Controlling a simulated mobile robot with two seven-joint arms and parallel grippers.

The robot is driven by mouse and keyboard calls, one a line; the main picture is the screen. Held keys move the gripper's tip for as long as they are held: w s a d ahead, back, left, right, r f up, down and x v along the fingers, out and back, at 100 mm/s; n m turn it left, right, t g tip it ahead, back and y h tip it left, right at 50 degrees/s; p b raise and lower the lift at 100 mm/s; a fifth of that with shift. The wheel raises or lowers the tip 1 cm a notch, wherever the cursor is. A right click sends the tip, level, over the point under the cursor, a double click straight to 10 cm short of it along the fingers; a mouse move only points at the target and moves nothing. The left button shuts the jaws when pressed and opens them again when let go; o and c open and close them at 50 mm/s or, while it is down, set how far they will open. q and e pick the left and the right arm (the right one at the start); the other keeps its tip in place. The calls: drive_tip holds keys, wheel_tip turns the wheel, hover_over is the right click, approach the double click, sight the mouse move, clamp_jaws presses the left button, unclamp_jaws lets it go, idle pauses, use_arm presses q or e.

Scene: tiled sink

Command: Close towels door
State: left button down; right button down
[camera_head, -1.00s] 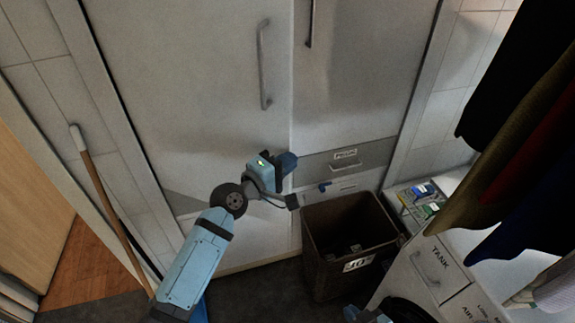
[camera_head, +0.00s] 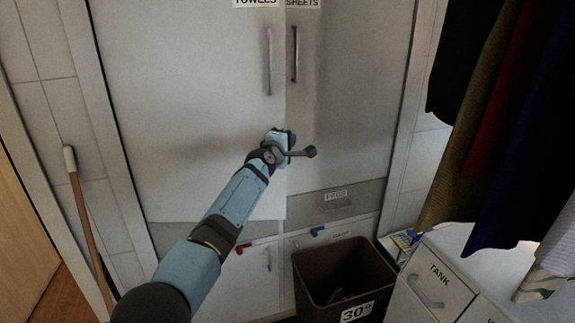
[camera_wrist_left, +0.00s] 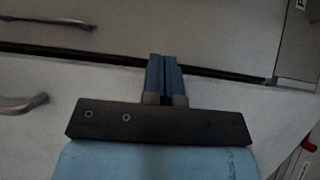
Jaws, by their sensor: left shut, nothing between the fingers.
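The towels door (camera_head: 190,110) is the large pale left door, with a TOWELS label (camera_head: 255,3) at its top and a vertical handle (camera_head: 270,62) near its free edge. Its lower right corner hangs below the adjacent door's bottom, so it looks slightly ajar. My left gripper (camera_head: 283,135) is shut and empty in front of the door's free edge, below the handle. In the left wrist view the blue fingers (camera_wrist_left: 165,78) overlap this edge beside a dark gap; contact is unclear. The towels handle (camera_wrist_left: 25,103) shows at left. My right gripper is not in view.
The sheets door (camera_head: 345,110) adjoins on the right, with a drawer (camera_head: 335,205) below. An open dark bin (camera_head: 345,285) stands on the floor. A tank drawer (camera_head: 435,280) and hanging clothes (camera_head: 490,130) are at right. A broom handle (camera_head: 85,220) leans at left.

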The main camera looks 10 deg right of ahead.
use_arm(q)
drive_tip(key=shift+w+d+n+y+b, duration=0.15)
drive_tip(key=shift+w+y+b, duration=0.05)
drive_tip(key=shift+w+b, duration=0.3)
drive_tip(key=shift+w+d+n+y+b, duration=0.15)
drive_tip(key=shift+w+y+b, duration=0.05)
drive_tip(key=shift+w+b, duration=0.2)
drive_tip(key=shift+w, duration=0.1)
drive_tip(key=shift+r, duration=0.1)
